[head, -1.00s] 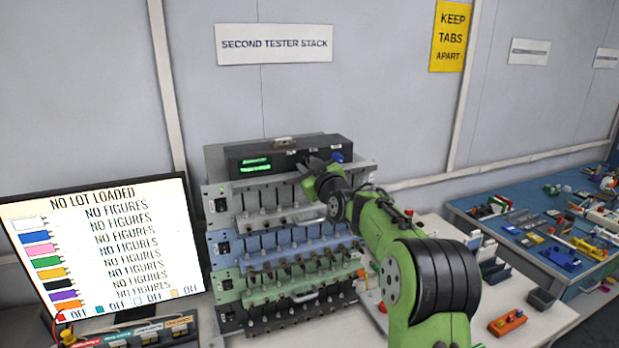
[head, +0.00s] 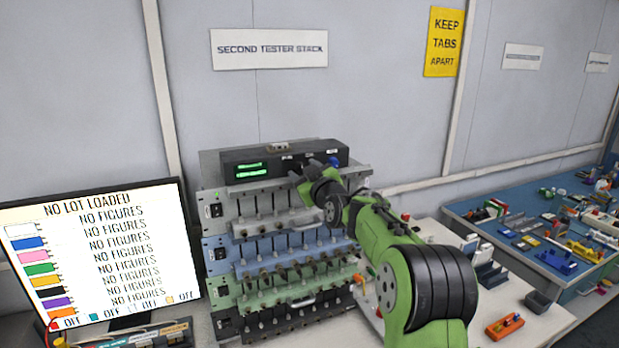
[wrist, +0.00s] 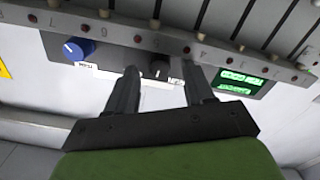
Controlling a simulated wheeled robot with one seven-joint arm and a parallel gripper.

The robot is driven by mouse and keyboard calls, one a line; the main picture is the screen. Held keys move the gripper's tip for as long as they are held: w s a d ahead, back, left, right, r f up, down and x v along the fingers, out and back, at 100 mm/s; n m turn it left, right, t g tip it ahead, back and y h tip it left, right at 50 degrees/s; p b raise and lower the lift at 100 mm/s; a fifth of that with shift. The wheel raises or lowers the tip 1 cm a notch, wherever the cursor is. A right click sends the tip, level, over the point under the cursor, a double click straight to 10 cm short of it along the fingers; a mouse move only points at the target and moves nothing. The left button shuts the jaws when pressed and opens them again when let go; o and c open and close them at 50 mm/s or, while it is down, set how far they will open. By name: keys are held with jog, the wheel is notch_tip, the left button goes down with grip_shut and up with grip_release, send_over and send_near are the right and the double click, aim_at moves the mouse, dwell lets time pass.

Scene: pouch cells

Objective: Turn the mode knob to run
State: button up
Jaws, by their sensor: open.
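A dark control box (head: 262,170) with a lit green display sits on top of the tester stack. In the wrist view, where the box appears upside down, a small black knob (wrist: 160,70) with a partly hidden white label is on its front. A blue knob (wrist: 78,48) is to its left, with a small label I cannot read clearly; it also shows in the head view (head: 334,161). My gripper (wrist: 159,66) is open, its two dark fingers on either side of the black knob. I cannot tell whether they touch it. In the head view my gripper hides the black knob.
Below the box are racks (head: 290,245) with rows of clips and handles. A monitor (head: 100,260) reading "NO LOT LOADED" stands at left. A blue table (head: 475,208) with small parts is at right. An orange block (head: 504,326) lies on the white bench.

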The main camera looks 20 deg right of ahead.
jog(key=s+b, duration=0.4)
jog(key=s, duration=1.1)
jog(key=shift+s, duration=0.3)
